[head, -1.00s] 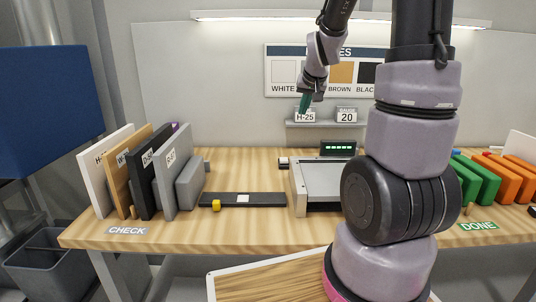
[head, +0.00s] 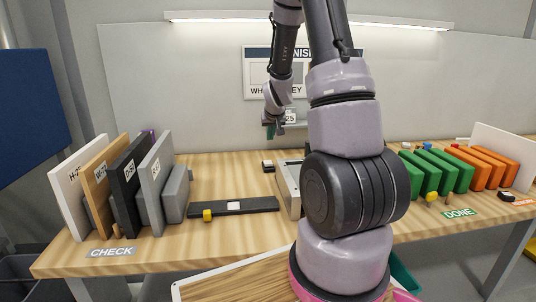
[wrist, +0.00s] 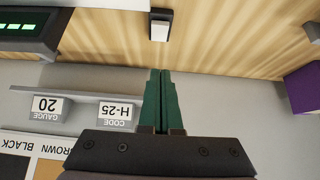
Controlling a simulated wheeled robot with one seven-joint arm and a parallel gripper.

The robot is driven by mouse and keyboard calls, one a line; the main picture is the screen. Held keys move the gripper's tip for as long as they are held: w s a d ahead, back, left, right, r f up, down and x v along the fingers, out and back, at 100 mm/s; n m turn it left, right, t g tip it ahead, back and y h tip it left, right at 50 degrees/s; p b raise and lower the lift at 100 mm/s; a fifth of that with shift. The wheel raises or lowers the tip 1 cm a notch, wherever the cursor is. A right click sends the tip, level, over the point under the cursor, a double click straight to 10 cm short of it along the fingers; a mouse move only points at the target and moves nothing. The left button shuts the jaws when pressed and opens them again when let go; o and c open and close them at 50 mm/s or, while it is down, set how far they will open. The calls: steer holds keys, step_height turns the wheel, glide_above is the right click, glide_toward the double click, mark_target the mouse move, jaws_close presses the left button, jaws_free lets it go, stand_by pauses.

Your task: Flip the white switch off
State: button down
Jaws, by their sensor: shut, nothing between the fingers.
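The white switch (wrist: 159,32) is a small white rocker in a black housing on the wooden table. In the wrist view it lies at the top centre, beyond my fingertips. In the head view the switch (head: 268,166) is small, left of the grey machine's back corner. My gripper (wrist: 160,72) has green fingers pressed together with nothing between them. In the head view my gripper (head: 270,132) hangs above and behind the switch, in front of the wall shelf, apart from the switch. Which way the rocker is tipped is too small to tell.
The grey machine (head: 286,188) stands right of the switch, partly hidden by my arm. A green-lit display (wrist: 28,30) shows in the wrist view. A black bar (head: 255,206) lies in front. Upright boards (head: 128,185) stand left; green blocks (head: 440,170) stand right. The table around the switch is partly clear.

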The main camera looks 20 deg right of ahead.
glide_above(268, 163)
steer(key=f, duration=0.5)
steer(key=s+f, duration=0.1)
steer(key=f, duration=0.1)
steer(key=shift+a+f, duration=0.1)
steer(key=shift+f, duration=0.1)
step_height(268, 163, down, 4)
steer(key=shift+r, duration=0.25)
steer(key=shift+f, duration=0.45)
steer(key=shift+s+a+f, duration=0.1)
steer(key=shift+s+f, duration=0.1)
steer(key=shift+f, duration=0.2)
steer(key=shift+r, duration=0.85)
steer(key=shift+r, duration=0.1)
